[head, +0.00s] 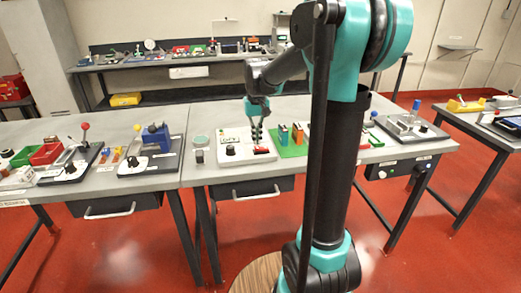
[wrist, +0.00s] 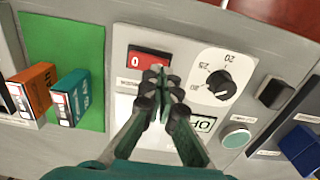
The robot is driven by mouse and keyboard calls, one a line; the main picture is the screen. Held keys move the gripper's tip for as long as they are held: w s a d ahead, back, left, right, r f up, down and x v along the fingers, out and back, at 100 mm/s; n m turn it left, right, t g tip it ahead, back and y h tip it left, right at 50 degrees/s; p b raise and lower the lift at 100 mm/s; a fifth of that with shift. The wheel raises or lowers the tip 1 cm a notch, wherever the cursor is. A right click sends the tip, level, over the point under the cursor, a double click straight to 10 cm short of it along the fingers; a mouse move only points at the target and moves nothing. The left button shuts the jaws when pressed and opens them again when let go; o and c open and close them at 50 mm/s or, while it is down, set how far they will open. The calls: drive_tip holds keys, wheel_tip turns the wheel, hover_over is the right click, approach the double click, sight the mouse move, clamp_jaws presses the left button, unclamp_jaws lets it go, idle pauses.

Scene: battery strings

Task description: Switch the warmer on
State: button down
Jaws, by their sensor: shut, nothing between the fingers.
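The warmer appears to be the white panel (head: 236,160) on the middle table, below my gripper (head: 257,138). In the wrist view it shows a red rocker switch (wrist: 148,62) marked "0" and a black knob (wrist: 221,83) on a white dial numbered 20, 25 and 30. The label under the switch is partly hidden. My gripper (wrist: 161,80) is shut and empty. Its fingertips overlap the lower right edge of the switch in the picture; I cannot tell whether they touch it.
A green mat (wrist: 62,35) beside the panel bears an orange box (wrist: 33,80) and a teal box (wrist: 72,96).

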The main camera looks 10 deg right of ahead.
sight(257, 147)
drive_tip(key=shift+f, duration=1.05)
idle(0.4)
drive_tip(key=shift+r, duration=3.55)
drive_tip(key=s+d+f+t, duration=0.2)
drive_tip(key=s+f, duration=0.7)
drive_tip(key=s, duration=0.2)
drive_tip(key=s+d+f+t, duration=0.2)
drive_tip(key=s+f, duration=0.8)
drive_tip(key=s, duration=0.1)
